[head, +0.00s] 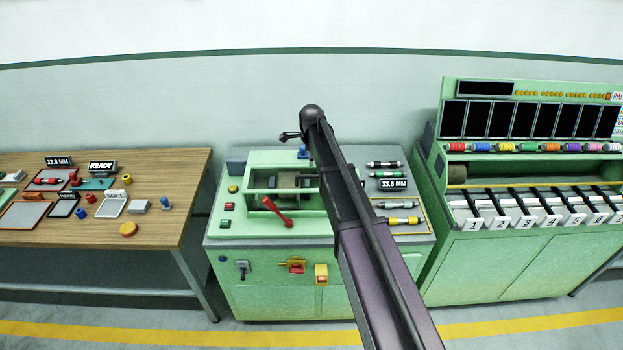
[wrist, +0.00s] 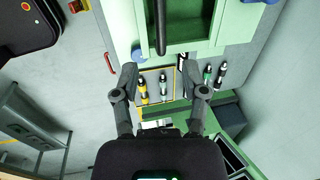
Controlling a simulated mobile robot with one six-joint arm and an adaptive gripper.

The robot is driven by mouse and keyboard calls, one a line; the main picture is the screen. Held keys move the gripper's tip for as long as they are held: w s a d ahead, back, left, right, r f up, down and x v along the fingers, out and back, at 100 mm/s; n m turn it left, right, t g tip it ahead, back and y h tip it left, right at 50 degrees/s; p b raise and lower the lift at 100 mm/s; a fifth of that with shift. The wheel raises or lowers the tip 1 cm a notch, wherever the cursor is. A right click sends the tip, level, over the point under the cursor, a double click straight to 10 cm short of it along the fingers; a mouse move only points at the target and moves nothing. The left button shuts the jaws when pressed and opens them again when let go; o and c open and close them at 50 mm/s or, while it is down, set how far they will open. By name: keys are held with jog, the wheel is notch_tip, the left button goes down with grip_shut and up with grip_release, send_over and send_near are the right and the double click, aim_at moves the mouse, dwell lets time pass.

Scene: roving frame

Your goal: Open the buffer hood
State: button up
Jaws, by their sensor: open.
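The buffer is a green machine (head: 270,270) with a grey top in the middle of the head view. A green box-like frame, apparently its hood (head: 270,158), stands on the top, with a red lever (head: 277,213) at its front. My arm crosses the machine and hides the right part of this frame. In the wrist view a green framed opening (wrist: 215,28) with a dark upright bar (wrist: 160,27) fills the top. My gripper (wrist: 160,70) is open and empty, its fingers spread below that bar. The head view does not show the fingertips clearly.
A yellow-edged tray (wrist: 174,97) with rollers lies below the gripper in the wrist view. More rollers (wrist: 221,73) lie beside it. A wooden table (head: 160,165) with small parts stands left, a green numbered rack (head: 490,255) right. Floor shows in front.

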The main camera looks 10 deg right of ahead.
aim_at(311, 176)
jog(key=shift+w+d+f+b, duration=0.1)
jog(key=shift+w+f+b, duration=0.25)
jog(key=shift+f+b, duration=1.3)
jog(key=shift+w+a+f+b, duration=0.1)
jog(key=shift+w+f+b, duration=0.2)
jog(key=shift+f+b, duration=1.35)
jog(key=shift+w+d+f+b, duration=0.1)
jog(key=shift+w+f+b, duration=0.25)
jog(key=shift+f+b, duration=1.3)
jog(key=shift+f, duration=0.15)
jog(key=shift+c, duration=0.2)
grip_shut()
